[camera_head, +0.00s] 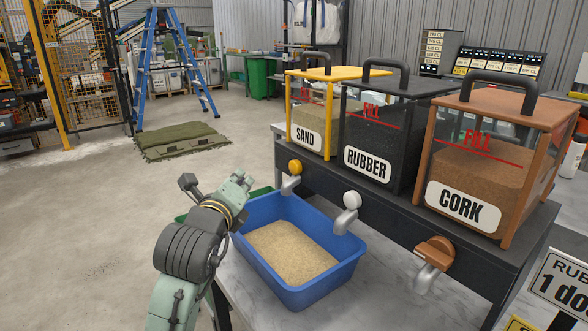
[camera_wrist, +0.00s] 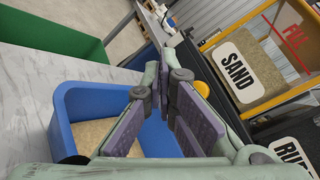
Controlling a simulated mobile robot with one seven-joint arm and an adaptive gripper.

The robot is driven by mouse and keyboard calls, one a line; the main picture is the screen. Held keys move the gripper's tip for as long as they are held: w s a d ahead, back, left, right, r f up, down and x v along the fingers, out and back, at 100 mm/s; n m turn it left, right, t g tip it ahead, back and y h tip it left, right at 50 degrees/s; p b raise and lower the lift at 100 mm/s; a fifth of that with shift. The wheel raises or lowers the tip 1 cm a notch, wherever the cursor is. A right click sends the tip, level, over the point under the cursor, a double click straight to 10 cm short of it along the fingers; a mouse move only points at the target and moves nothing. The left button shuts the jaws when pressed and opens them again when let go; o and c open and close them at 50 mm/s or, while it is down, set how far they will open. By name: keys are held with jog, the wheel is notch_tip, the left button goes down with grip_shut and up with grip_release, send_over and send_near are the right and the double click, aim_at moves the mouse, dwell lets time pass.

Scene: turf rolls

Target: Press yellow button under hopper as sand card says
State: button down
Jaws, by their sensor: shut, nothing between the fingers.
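The yellow button (camera_head: 295,167) sits on the dark rail under the yellow-framed SAND hopper (camera_head: 309,114), above a grey spout (camera_head: 289,186). My gripper (camera_head: 241,182) is shut and empty, left of the button and apart from it in the head view, near the far left edge of the blue tub. In the wrist view my gripper (camera_wrist: 163,85) has its fingers together, and the yellow button (camera_wrist: 202,89) shows just right of them, partly hidden. The SAND label (camera_wrist: 236,73) is beyond. A yellow-edged card (camera_head: 520,324) is cut off at the bottom; its text is unreadable.
A blue tub (camera_head: 325,285) with sand stands below the spouts on a marble-like table (camera_head: 245,300). A green tub (camera_wrist: 50,40) is beside it. RUBBER (camera_head: 368,163) and CORK (camera_head: 462,205) hoppers stand right, with a white button (camera_head: 352,200) and an orange-brown one (camera_head: 436,249).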

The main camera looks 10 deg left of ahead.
aim_at(283, 182)
dwell(0.3)
jog(key=w+d+p, duration=0.3)
jog(key=w+d, duration=0.3)
dwell(0.4)
jog(key=shift+w+d, duration=0.2)
dwell(1.2)
jog(key=shift+w+d, duration=0.2)
jog(key=shift+w+d+b, duration=0.35)
jog(key=shift+w+d, duration=0.1)
jog(key=shift+d, duration=0.05)
dwell(1.4)
jog(key=shift+s+a, duration=0.1)
jog(key=shift+a, duration=0.05)
jog(key=shift+s+a+b, duration=0.4)
jog(key=shift+s+a, duration=0.2)
jog(key=shift+s, duration=0.05)
